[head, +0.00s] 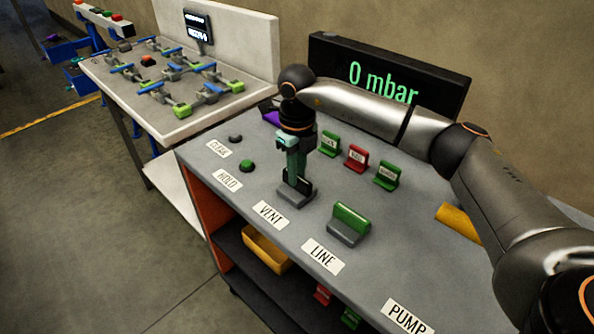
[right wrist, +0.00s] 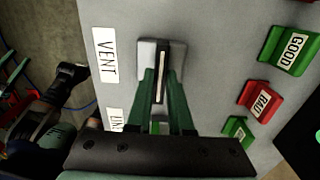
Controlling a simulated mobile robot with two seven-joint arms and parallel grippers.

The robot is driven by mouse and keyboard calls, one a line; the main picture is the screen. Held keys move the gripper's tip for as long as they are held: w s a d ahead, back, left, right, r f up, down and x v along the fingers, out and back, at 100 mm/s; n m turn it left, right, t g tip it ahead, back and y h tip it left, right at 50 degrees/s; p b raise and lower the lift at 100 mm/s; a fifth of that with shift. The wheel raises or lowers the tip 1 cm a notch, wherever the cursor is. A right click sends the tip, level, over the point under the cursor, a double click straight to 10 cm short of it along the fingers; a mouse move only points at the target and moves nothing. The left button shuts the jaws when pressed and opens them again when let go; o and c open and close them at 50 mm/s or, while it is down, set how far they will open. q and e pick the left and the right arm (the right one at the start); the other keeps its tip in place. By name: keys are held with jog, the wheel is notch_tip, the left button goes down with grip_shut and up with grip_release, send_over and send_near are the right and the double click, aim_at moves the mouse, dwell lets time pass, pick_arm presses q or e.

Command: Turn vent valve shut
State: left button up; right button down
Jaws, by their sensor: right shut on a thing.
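The vent valve (head: 296,198) stands on the grey bench top behind the VENT label (head: 270,215). It has a grey base and a dark upright handle with a pale stripe on its top edge. My right gripper (head: 296,178) points down at it from above, its green fingers shut on the handle. In the right wrist view the fingers (right wrist: 161,95) lie on both sides of the striped handle, over the grey valve base (right wrist: 177,50). The fingers hide part of the handle.
The line valve (head: 348,222), with a green handle, stands close to the right. Green and red tags (head: 356,158) stand behind. A display (head: 385,85) reads 0 mbar. A yellow cylinder (head: 457,222) lies at the right. A green button (head: 246,166) is at the left.

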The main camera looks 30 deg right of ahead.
jog(key=c, duration=0.8)
grip_release()
notch_tip(320, 180, up, 13)
jog(key=shift+f+b, duration=0.2)
jog(key=shift+b, duration=0.3)
